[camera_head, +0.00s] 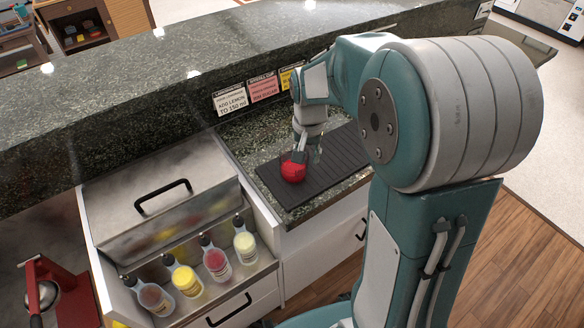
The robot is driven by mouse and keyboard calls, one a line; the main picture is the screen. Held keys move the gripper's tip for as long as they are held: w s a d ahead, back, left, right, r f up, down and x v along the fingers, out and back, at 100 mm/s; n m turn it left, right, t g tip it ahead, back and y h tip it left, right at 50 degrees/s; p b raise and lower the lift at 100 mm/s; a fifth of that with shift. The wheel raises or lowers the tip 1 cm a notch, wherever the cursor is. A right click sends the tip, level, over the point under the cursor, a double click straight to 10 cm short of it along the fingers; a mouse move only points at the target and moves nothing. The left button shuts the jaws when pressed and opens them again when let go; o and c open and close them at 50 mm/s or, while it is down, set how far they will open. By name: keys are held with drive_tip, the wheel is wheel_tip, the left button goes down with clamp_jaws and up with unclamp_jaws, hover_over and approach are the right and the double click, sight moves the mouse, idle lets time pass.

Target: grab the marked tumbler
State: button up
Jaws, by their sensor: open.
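A small bright red rounded thing (293,171) is on the black ribbed mat (335,165), near the mat's left edge. It may be the marked tumbler, but its shape is too small and too covered to tell. My gripper (303,155) points down over the mat, directly at the red thing. It is open, with its fingers close to the red thing's upper side. I cannot tell whether they touch it. My arm hides the right end of the mat.
Instruction cards (263,87) stand along the raised stone counter (120,90) behind the mat. At the left are a steel lidded bin (160,200) and several capped bottles (216,262). A red press-like device (50,290) is at lower left.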

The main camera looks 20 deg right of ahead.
sight(306, 167)
wheel_tip(306, 167, down, 4)
drive_tip(key=shift+w+d+f, duration=0.15)
drive_tip(key=shift+f, duration=0.1)
clamp_jaws()
drive_tip(key=shift+r, duration=0.15)
drive_tip(key=shift+r, duration=1.15)
drive_tip(key=s+a+r, duration=0.4)
drive_tip(key=s+r, duration=0.6)
drive_tip(key=s, duration=0.3)
drive_tip(key=shift+s+r, duration=0.2)
